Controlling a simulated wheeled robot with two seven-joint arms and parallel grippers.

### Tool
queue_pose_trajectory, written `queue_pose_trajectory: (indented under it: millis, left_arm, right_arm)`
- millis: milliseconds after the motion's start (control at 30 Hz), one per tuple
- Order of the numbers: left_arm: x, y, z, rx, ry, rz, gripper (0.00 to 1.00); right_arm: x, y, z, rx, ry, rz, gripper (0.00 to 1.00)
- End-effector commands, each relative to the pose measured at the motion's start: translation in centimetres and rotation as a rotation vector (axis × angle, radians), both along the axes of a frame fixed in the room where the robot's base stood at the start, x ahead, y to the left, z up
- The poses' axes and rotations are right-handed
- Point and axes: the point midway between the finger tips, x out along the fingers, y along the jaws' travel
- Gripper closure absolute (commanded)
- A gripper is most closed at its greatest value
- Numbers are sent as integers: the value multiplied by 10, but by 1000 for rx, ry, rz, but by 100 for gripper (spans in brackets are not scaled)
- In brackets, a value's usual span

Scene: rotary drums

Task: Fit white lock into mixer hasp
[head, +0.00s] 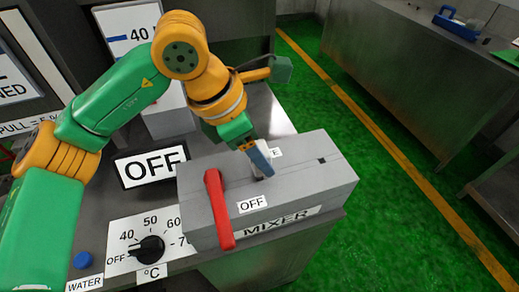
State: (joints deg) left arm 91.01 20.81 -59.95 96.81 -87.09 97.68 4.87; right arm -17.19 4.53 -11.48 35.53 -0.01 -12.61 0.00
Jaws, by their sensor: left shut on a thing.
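The mixer box (325,183) is grey, with a red lever (218,208) on its left part beside an OFF label (252,204). My left gripper (262,167) reaches down from above onto the top of the mixer box, right of the red lever. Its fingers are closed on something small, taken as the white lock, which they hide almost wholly. Whether lock and hasp touch I cannot tell. My right gripper is out of view.
Left of the mixer are an OFF sign (151,165), a black temperature knob (150,249) and a blue WATER button (85,260). A grey box (168,118) stands behind. The green floor at right is open, up to a steel table (400,60).

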Motion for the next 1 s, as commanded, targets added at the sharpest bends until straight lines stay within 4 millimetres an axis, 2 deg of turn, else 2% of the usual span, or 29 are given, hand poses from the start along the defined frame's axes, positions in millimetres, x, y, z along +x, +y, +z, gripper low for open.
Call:
queue_pose_trajectory:
  millis: [1000]
  left_arm:
    - [0,0,-27,0,0,0,100]
  right_arm:
    - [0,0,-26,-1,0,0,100]
